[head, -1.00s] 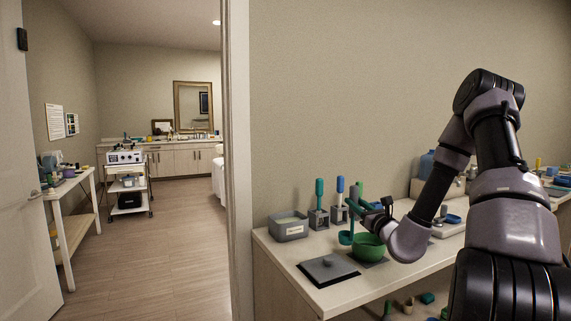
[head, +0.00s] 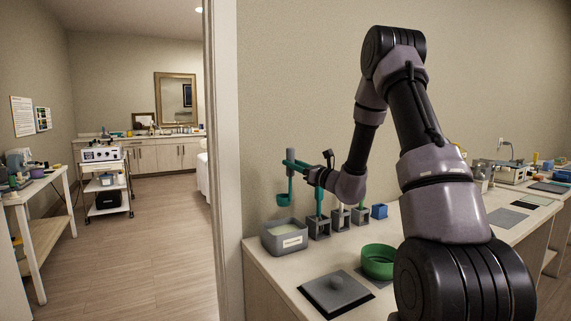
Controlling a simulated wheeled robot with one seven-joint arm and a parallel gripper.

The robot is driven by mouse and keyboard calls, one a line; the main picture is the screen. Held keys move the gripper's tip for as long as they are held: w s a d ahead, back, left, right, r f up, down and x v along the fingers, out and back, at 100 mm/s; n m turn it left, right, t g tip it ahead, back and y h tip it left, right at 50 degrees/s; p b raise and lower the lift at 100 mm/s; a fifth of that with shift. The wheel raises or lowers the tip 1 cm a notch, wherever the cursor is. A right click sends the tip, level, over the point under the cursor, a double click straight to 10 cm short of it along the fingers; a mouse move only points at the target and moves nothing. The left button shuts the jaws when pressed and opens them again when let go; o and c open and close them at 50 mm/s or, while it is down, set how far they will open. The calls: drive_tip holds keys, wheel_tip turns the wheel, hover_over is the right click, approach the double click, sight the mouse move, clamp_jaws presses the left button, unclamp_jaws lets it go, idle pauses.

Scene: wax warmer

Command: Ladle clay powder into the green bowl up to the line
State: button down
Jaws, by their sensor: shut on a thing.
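My gripper (head: 298,165) is shut on the handle of a teal ladle (head: 284,199), which hangs upright with its cup at the bottom. The cup is in the air above the grey tub (head: 286,241). The tub has a white label on its front and pale powder inside. I cannot see into the ladle's cup. The green bowl (head: 378,262) stands on a dark mat to the right of the tub. Its inside is partly visible, but I cannot make out a line or a powder level.
A dark grey lid (head: 335,293) with a knob lies at the counter's front left. Grey holders (head: 318,228) with upright tools stand right of the tub. A small blue box (head: 379,211) sits behind the bowl. My arm blocks the counter's middle.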

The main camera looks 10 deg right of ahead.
sight(289, 203)
drive_tip(key=shift+a, duration=0.1)
idle(0.3)
drive_tip(key=shift+f, duration=7.6)
drive_tip(key=shift+r, duration=6.2)
